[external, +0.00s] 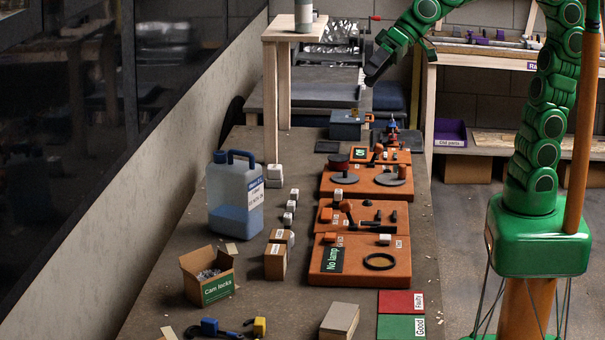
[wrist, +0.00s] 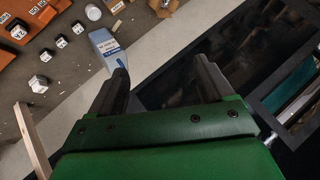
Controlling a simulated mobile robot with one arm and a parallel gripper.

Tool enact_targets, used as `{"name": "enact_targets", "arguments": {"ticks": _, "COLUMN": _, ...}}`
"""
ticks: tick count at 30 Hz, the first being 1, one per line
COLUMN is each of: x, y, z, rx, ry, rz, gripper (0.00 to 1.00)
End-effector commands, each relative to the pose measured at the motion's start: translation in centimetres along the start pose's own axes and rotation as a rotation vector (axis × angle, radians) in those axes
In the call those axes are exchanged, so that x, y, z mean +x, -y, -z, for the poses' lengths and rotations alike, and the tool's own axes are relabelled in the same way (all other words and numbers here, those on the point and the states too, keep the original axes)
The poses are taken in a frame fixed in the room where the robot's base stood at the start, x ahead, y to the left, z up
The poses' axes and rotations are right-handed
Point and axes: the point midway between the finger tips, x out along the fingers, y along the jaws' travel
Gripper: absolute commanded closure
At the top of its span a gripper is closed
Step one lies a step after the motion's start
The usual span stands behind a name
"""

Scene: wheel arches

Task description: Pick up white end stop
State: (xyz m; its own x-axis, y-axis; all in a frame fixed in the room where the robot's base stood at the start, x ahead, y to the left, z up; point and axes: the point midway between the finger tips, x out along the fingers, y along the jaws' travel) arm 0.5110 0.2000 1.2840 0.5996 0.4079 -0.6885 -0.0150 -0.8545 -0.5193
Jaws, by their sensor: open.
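Several small white blocks stand on the workbench left of the orange boards, among them a stacked-looking pair (external: 274,177) and a block farther forward (external: 288,218). White-topped dark blocks also show in the wrist view, one (wrist: 39,84) nearest my gripper. I cannot tell which of these is the white end stop. My gripper (external: 374,70) is up high beyond the far end of the bench, clear of the blocks. In the wrist view my gripper (wrist: 163,82) has its two dark fingers wide apart, with nothing between them.
A blue-liquid jug (external: 236,197) stands at the bench's left edge, with a Cam locks box (external: 207,275) in front. Orange boards (external: 362,259) fill the right side. A wooden stand (external: 271,100) rises at the back. Red and green mats (external: 401,302) lie front right.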

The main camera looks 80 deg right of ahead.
Motion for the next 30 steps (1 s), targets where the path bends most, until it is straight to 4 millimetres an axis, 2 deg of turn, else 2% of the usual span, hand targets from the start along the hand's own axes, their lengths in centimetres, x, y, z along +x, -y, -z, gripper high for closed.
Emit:
{"name": "enact_targets", "arguments": {"ticks": 1, "x": 0.3, "y": 2.3, "z": 1.6, "rx": 0.014, "ry": -0.044, "rz": 0.044, "gripper": 0.19}}
{"name": "enact_targets", "arguments": {"ticks": 3, "x": 0.6, "y": 4.7, "z": 4.1, "rx": 0.034, "ry": -0.111, "rz": 0.092, "gripper": 0.19}}
{"name": "enact_targets", "arguments": {"ticks": 6, "x": 1.0, "y": 7.0, "z": 7.2, "rx": 0.033, "ry": -0.204, "rz": 0.132, "gripper": 0.19}}
{"name": "enact_targets", "arguments": {"ticks": 9, "x": 1.8, "y": 7.5, "z": 10.1, "rx": -0.004, "ry": -0.293, "rz": 0.129, "gripper": 0.19}}
{"name": "enact_targets", "arguments": {"ticks": 13, "x": 3.5, "y": 6.1, "z": 13.5, "rx": -0.115, "ry": -0.405, "rz": 0.063, "gripper": 0.19}}
{"name": "enact_targets", "arguments": {"ticks": 17, "x": 5.6, "y": 2.5, "z": 17.1, "rx": -0.312, "ry": -0.509, "rz": -0.077, "gripper": 0.19}}
{"name": "enact_targets", "arguments": {"ticks": 24, "x": 9.3, "y": -7.8, "z": 22.6, "rx": -0.812, "ry": -0.582, "rz": -0.452, "gripper": 0.19}}
{"name": "enact_targets", "arguments": {"ticks": 30, "x": 11.7, "y": -16.5, "z": 25.4, "rx": -1.257, "ry": -0.507, "rz": -0.75, "gripper": 0.19}}
